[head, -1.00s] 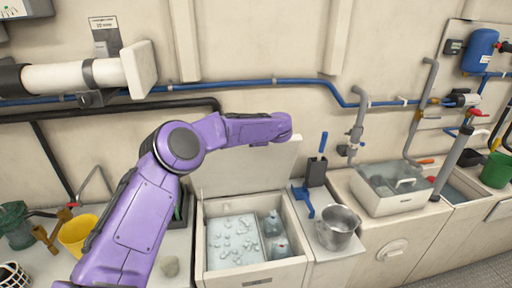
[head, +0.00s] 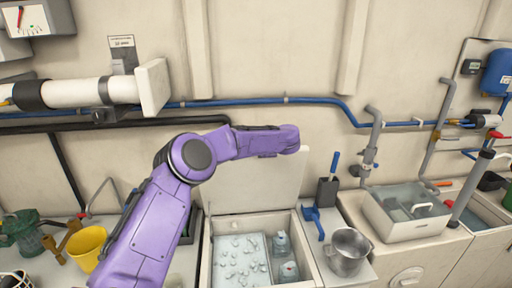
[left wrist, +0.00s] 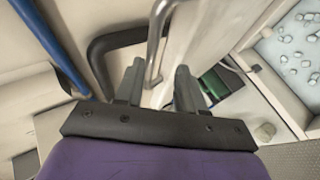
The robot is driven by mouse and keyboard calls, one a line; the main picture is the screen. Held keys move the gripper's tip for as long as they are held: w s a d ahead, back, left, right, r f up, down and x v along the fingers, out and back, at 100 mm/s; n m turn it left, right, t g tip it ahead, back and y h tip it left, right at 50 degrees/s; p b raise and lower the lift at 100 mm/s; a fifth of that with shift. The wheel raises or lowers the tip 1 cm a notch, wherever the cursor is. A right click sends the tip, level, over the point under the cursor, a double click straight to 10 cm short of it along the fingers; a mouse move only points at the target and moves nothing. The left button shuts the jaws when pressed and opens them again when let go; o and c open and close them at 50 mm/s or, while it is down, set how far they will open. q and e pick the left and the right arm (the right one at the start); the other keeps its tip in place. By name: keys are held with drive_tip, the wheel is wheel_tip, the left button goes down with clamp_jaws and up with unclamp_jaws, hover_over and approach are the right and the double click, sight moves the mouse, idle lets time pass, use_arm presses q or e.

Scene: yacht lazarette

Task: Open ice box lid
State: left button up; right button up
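The ice box (head: 306,250) stands in the counter with its white lid (head: 255,186) raised, nearly upright against the wall behind. Ice and clear bottles show inside. The purple arm crosses in front of the lid's upper part; I cannot tell whether it touches. In the left wrist view my left gripper (left wrist: 158,82) has its two fingers apart with nothing held between them. A chrome pipe shows beyond the fingers, the lid (left wrist: 205,35) appears to their right, and the ice box (left wrist: 272,85) at the right edge. The gripper's fingers are not discernible in the head view. My right gripper is not in view.
A yellow bucket (head: 88,247) and a green watering can (head: 22,230) stand at left. A metal pot (head: 347,252) and a blue-handled tool holder (head: 327,190) are right of the box. A sink (head: 405,222) lies further right. Pipes (head: 260,101) run along the wall.

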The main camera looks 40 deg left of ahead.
use_arm(q)
drive_tip(key=b+v, duration=0.4)
drive_tip(key=v, duration=0.6)
drive_tip(key=shift+d, duration=0.2)
